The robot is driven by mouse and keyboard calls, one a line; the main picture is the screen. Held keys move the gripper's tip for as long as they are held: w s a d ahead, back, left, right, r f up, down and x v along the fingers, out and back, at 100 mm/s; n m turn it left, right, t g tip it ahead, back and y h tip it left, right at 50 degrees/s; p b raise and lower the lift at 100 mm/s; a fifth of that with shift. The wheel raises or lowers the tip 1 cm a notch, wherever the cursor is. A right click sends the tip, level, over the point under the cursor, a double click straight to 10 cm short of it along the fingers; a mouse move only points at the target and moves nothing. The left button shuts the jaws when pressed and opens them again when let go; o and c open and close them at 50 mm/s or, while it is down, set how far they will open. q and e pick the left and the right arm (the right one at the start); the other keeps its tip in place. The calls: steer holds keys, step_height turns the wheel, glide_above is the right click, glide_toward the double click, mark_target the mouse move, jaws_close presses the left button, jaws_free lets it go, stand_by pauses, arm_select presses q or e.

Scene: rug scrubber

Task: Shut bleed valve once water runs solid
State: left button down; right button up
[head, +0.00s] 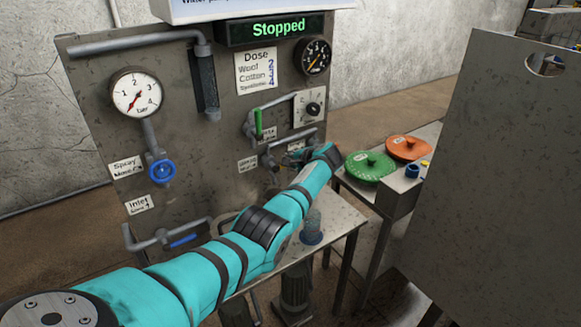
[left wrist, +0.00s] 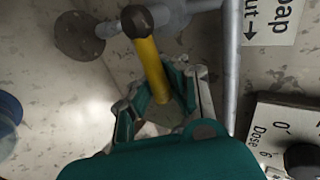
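A lever with a yellow handle (left wrist: 150,62) and a dark round end shows in the left wrist view, beside grey pipes. My left gripper (left wrist: 160,108) has its fingers spread on both sides of the handle, with a gap visible; I see no firm grip. In the head view my left arm reaches across to the panel, and its gripper (head: 287,155) is mostly hidden by the wrist. The panel (head: 100,85) also carries a green-handled lever (head: 259,123) and a blue round handwheel (head: 162,172). No running water is discernible. Which valve is the bleed is not readable. My right gripper is out of view.
The display reads Stopped (head: 278,28). A round bar gauge (head: 136,93) and a smaller dark gauge (head: 315,57) are on the panel. A grey bench (head: 345,215) bears a clear vessel (head: 312,222). Green (head: 370,166) and orange (head: 408,147) discs lie right. A large grey plate (head: 490,180) blocks the far right.

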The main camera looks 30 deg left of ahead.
arm_select(q)
steer(key=shift+d+f+b, duration=0.3)
steer(key=shift+f, duration=0.2)
steer(key=c, duration=1.3)
jaws_free()
steer(key=shift+d+r, duration=0.15)
steer(key=shift+r, duration=0.15)
steer(key=shift+o, duration=0.2)
steer(key=v, duration=1.2)
steer(key=shift+w, duration=0.2)
